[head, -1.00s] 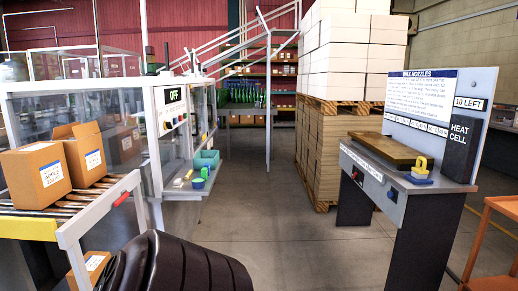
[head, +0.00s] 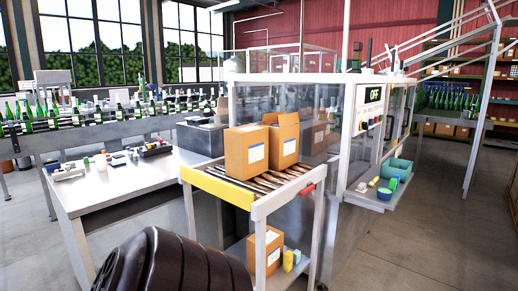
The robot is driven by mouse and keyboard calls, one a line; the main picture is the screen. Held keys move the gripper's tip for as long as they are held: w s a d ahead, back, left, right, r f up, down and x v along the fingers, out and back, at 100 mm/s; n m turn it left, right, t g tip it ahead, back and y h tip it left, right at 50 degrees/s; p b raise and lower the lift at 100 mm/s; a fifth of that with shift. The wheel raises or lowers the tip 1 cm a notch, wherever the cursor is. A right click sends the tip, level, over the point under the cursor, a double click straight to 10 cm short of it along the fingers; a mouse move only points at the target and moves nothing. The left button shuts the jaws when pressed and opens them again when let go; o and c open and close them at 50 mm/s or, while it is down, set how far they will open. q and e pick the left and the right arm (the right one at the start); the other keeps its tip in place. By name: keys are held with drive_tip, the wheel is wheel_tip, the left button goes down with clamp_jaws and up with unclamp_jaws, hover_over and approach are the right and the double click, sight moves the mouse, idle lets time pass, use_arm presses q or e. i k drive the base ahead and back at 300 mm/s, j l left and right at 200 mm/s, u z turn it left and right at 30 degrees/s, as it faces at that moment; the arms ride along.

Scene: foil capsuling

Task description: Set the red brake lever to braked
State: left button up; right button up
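The red brake lever (head: 307,189) is a small red bar on the right side rail of a roller stand (head: 218,188), near the stand's front right corner. It is too small to tell which setting it is in. Two cardboard boxes, a closed one (head: 246,152) and an open-topped one (head: 283,138), sit on the rollers behind and left of the lever. Neither of my grippers shows. A dark ribbed part of my own body fills the bottom left, apart from the lever.
A white table (head: 110,195) with small items stands left of the stand. A glass-walled machine with an OFF display (head: 374,94) and a small shelf with a teal bin (head: 396,168) stands to the right. A box (head: 265,252) sits on the stand's lower shelf. The floor at right is clear.

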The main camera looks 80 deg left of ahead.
sight(310, 186)
drive_tip(key=i+u, duration=0.2)
drive_tip(key=u, duration=1.05)
drive_tip(key=i+l, duration=0.2)
drive_tip(key=k+z, duration=0.2)
drive_tip(key=z, duration=2.25)
drive_tip(key=u, duration=3.25)
